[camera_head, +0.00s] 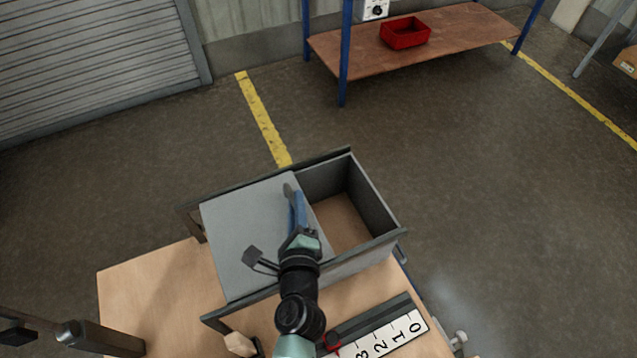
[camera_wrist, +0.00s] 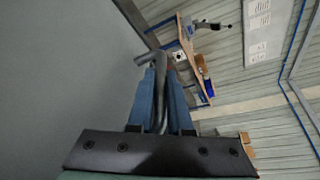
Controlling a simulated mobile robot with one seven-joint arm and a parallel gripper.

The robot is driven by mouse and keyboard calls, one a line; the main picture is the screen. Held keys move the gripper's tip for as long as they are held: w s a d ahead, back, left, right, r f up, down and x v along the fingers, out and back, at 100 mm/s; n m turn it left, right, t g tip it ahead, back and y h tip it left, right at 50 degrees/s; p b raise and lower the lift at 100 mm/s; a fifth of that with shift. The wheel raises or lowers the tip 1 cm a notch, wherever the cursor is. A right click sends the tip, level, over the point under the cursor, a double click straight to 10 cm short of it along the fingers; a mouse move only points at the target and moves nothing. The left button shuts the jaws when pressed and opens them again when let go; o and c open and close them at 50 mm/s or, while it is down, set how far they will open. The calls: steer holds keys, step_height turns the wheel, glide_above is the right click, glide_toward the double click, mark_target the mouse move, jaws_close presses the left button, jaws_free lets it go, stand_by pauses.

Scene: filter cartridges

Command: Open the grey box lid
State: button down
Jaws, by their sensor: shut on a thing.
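The grey box (camera_head: 377,196) stands on the wooden table in the head view. Its flat grey lid (camera_head: 240,225) lies between two dark rails and covers the left part of the box. The right part is uncovered and shows a bare brown floor. My gripper (camera_head: 294,196) is at the lid's right edge, its blue fingers shut on the grey lid handle (camera_head: 288,190). In the wrist view, the handle (camera_wrist: 161,85) shows as a bent grey bar between the fingers (camera_wrist: 161,95). The lid surface (camera_wrist: 60,70) fills the left of that view. My arm hides part of the box's front.
A scale strip (camera_head: 390,338) with numbers and a dark bar lies at the table's front right. A dark post and bar stand at the lower left. A shelf (camera_head: 440,42) with a red bin (camera_head: 405,33) stands at the back. Open floor lies between.

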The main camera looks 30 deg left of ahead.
steer(key=shift+s+a, duration=0.75)
steer(key=shift+s, duration=0.2)
steer(key=c, duration=0.8)
jaws_free()
steer(key=shift+c, duration=0.2)
steer(key=shift+d, duration=0.1)
steer(key=b+v, duration=0.2)
steer(key=v, duration=0.9)
steer(key=shift+s+f+b, duration=0.1)
steer(key=shift+s+b, duration=0.15)
steer(key=shift+b, duration=0.1)
steer(key=shift+s+d+r, duration=0.3)
steer(key=shift+s+d, duration=0.15)
steer(key=shift+s, duration=0.1)
